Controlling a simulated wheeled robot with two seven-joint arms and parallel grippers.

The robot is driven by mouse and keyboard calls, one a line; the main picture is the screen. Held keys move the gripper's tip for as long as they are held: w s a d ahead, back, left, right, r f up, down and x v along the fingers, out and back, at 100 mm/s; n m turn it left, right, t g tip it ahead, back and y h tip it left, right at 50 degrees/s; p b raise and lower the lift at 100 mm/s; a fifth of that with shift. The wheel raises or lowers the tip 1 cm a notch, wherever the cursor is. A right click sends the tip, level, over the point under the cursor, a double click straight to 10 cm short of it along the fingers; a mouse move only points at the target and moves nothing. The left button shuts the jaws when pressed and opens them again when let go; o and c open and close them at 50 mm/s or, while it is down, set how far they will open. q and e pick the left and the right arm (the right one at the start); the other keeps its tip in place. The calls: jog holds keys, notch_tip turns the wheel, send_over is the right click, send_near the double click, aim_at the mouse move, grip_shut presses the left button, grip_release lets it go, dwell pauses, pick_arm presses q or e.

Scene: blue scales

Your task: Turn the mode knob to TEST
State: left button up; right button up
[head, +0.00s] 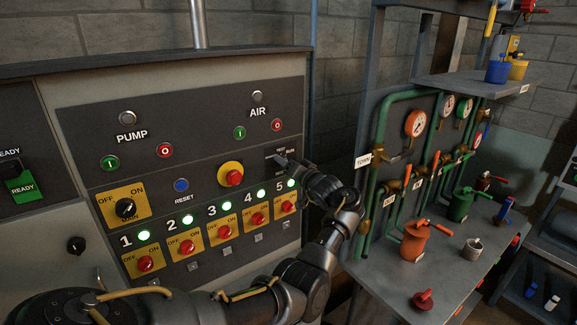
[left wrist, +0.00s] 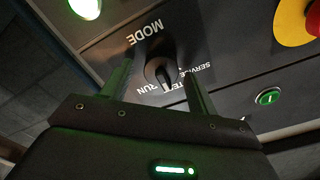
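My left gripper (left wrist: 158,85) has one finger on each side of the knob, with gaps visible; I cannot tell if the fingertips touch the panel. My right gripper is not in view.
A red emergency button on a yellow collar (head: 233,176) sits left of my gripper. Green lamps and red OFF/ON switches (head: 258,218) run below it. PUMP and AIR buttons (head: 240,132) are above. A bench with pipes, gauges and oil cans (head: 415,241) stands at the right.

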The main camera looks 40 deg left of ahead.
pick_arm(q)
jog(key=shift+d, duration=0.1)
jog(key=b+v, duration=0.4)
jog(key=v, duration=0.6)
jog(key=shift+d, duration=0.3)
jog(key=shift+s, duration=0.1)
